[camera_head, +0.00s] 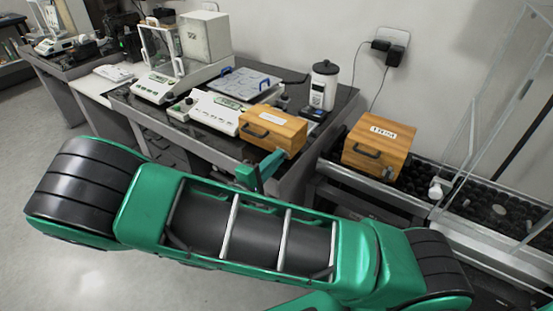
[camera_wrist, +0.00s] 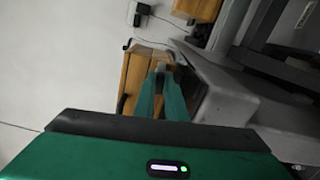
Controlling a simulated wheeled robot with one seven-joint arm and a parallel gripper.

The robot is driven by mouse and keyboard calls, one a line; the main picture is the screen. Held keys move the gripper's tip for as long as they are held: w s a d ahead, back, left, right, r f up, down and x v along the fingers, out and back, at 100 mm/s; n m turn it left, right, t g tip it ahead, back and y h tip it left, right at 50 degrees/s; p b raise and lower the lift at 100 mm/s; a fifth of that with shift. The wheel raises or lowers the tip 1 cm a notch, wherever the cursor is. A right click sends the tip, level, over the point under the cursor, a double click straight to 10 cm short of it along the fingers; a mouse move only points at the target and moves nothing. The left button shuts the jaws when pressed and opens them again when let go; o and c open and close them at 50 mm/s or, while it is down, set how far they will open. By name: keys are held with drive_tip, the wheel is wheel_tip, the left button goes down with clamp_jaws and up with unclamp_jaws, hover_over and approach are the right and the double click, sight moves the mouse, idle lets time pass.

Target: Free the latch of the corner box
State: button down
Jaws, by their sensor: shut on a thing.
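The corner box is a wooden box (camera_head: 273,128) with a white label and a dark handle on its front. It sits at the near right corner of the dark weighing table and looks closed. In the wrist view, the box (camera_wrist: 136,72) is straight ahead of my fingers. My gripper (camera_head: 275,160) reaches up to the right end of its front. In the wrist view, my green fingers (camera_wrist: 161,72) are shut on a small grey piece at the box, which appears to be the latch (camera_wrist: 163,66). The fingers hide most of it, so its position cannot be told.
A second wooden box (camera_head: 377,148) with a label stands to the right on a lower bench. A grey table edge (camera_wrist: 225,95) runs close right of my fingers in the wrist view.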

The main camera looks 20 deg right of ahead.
drive_tip(key=shift+a+f+m, duration=0.1)
drive_tip(key=shift+a+m, duration=0.1)
drive_tip(key=shift+m, duration=0.4)
drive_tip(key=shift+f, duration=0.1)
drive_tip(key=c, duration=1.8)
unclamp_jaws()
drive_tip(key=shift+m, duration=0.3)
drive_tip(key=shift+d, duration=0.1)
drive_tip(key=v, duration=1)
drive_tip(key=shift+s+a, duration=0.2)
drive_tip(key=shift+a, duration=0.1)
